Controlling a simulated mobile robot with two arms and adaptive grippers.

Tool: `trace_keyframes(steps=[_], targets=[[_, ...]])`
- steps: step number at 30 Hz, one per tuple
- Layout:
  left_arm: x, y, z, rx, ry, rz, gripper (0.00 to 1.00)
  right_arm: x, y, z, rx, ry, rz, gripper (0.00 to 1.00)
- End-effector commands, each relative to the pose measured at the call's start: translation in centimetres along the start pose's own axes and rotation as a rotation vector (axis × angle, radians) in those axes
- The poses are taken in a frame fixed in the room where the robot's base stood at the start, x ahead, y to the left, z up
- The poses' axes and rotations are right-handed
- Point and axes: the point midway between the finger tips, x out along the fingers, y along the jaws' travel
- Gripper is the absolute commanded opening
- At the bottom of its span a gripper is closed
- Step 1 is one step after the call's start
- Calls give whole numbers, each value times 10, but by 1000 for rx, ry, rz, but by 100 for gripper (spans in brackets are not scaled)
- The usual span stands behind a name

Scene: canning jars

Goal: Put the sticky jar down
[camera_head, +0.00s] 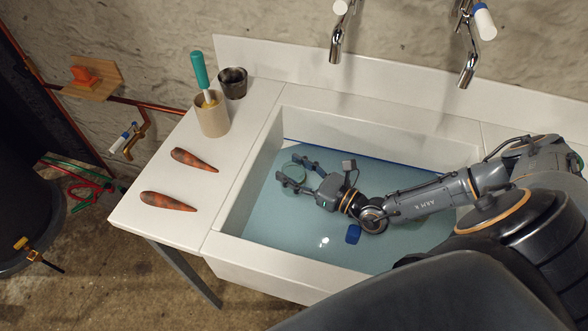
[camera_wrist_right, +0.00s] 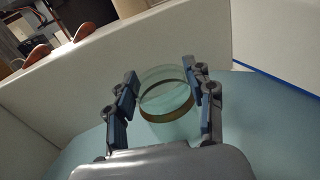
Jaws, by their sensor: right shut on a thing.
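The sticky jar (camera_head: 294,172) is clear glass with a brownish band that shows in the wrist view (camera_wrist_right: 166,92). My right gripper (camera_head: 290,170) is inside the sink (camera_head: 262,255), toward its left end, with its fingers on either side of the jar, shut on it. In the wrist view my right gripper's fingers (camera_wrist_right: 160,95) flank the jar, which appears over the bluish sink bottom or water. I cannot tell whether the jar touches the bottom. My left gripper is not in view.
A small blue object (camera_head: 353,234) is in the sink below my right forearm. The white counter (camera_head: 165,235) on the left holds two carrots (camera_head: 168,202), a beige cup (camera_head: 212,118) with a teal-handled tool, and a dark cup (camera_head: 233,83). Taps (camera_head: 467,70) hang over the back edge.

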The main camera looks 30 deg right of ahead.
Motion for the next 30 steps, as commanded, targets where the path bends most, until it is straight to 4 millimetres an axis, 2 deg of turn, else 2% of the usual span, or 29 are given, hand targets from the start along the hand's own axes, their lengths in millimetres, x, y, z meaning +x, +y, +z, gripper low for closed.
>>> trace_keyframes(steps=[2, 3, 6, 19, 23, 30], targets=[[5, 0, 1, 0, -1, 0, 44, 0, 0, -4, 0, -1, 0, 0], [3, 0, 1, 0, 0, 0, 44, 0, 0, -3, 0, 1, 0, 59], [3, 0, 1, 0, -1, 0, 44, 0, 0, -3, 0, 1, 0, 76], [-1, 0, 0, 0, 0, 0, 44, -3, 0, 1, -1, 3, 0, 76], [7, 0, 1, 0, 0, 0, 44, -27, 0, -3, -1, 7, 0, 76], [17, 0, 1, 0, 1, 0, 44, -80, 0, -3, 0, 8, -1, 76]])
